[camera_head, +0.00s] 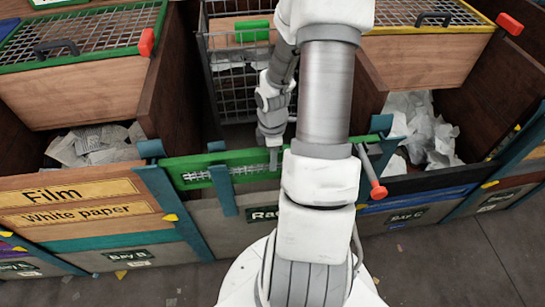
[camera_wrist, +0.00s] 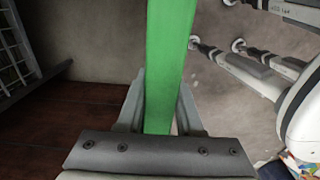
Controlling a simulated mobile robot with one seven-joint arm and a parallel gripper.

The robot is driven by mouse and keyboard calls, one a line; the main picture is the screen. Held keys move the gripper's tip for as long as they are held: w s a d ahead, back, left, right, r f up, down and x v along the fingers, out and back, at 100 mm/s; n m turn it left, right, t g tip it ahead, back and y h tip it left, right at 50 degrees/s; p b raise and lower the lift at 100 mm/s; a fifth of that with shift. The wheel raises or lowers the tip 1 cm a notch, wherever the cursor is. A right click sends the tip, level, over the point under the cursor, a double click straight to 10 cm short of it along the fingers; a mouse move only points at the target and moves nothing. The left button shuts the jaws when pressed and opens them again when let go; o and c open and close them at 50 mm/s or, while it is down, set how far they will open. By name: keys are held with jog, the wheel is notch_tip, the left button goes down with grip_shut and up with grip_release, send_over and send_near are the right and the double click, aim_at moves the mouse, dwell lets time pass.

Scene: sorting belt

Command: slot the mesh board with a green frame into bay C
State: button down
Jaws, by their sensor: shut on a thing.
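The mesh board with a green frame (camera_head: 235,157) stands on edge above the front of the rack, its mesh partly showing. My arm hides its middle, and a green end shows to the right of the arm. My gripper (camera_head: 273,158) is shut on its top edge; in the wrist view the green frame (camera_wrist: 168,60) runs between the two fingers (camera_wrist: 160,112). I cannot tell whether the board's lower edge is clear of the rack. Bay C (camera_head: 408,215) is at the right, its label below a blue strip (camera_head: 425,197), with crumpled white paper behind.
The rack sign (camera_head: 263,214) is half hidden by my arm. Teal posts (camera_head: 222,188) divide the fronts. At the left are Film and White paper boards (camera_head: 80,205) over bay B (camera_head: 140,255). A wire cage (camera_head: 225,75) stands behind. Grey floor lies in front.

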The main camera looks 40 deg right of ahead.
notch_tip(320, 180, up, 21)
jog(key=p, duration=1.9)
jog(key=shift+f, duration=0.15)
